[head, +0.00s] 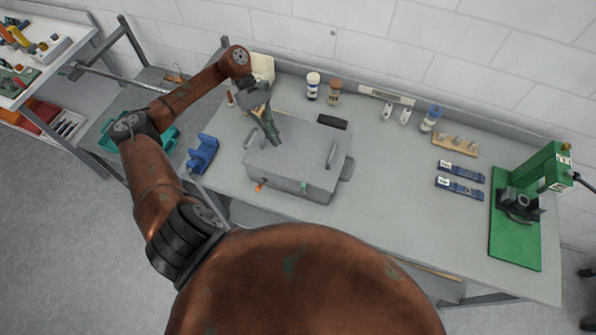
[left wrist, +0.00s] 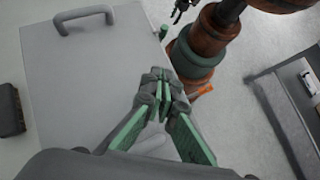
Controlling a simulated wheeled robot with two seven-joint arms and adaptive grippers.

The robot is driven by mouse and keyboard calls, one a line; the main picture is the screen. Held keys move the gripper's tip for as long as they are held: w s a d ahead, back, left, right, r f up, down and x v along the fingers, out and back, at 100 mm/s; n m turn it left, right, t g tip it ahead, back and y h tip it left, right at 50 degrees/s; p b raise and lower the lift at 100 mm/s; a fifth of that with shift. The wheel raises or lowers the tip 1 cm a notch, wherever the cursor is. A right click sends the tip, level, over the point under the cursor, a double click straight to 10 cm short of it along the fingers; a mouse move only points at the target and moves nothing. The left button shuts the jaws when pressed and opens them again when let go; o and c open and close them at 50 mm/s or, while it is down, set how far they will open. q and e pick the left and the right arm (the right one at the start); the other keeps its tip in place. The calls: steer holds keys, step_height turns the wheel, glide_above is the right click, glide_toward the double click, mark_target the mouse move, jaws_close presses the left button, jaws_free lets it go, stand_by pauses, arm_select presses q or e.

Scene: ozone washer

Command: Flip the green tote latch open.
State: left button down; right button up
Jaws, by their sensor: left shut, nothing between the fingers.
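The tote is a grey box with a flat lid (head: 290,158) and a bar handle at each side. A small green latch (head: 304,187) sits on its front face, right of an orange latch (head: 260,185). My left gripper (head: 275,141) is shut and empty over the lid's back left part, apart from the green latch. It also fills the middle of the left wrist view (left wrist: 161,86). A dark claw, apparently my right gripper (left wrist: 183,10), shows small there.
A blue holder (head: 202,154) stands left of the tote. Bottles (head: 313,86) stand along the back. The bench (head: 385,190) is clear right of the tote, up to blue strips (head: 460,188) and a green press (head: 515,235).

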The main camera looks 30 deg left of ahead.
arm_select(q)
steer(key=shift+w+d, duration=0.15)
steer(key=shift+d, duration=0.1)
steer(key=shift+d+f, duration=0.15)
steer(key=p, duration=0.4)
glide_toward(297, 178)
steer(key=x, duration=0.4)
steer(key=shift+d+f, duration=0.1)
steer(key=shift+f, duration=0.05)
steer(key=d+p, duration=0.1)
steer(key=s+d+p, duration=0.1)
steer(key=d, duration=0.1)
steer(key=shift+s+f, duration=0.15)
steer(key=shift+f, duration=0.05)
steer(key=shift+s+d+f+p, duration=0.1)
steer(key=shift+s+d+p, duration=0.1)
steer(key=shift+d+p, duration=0.25)
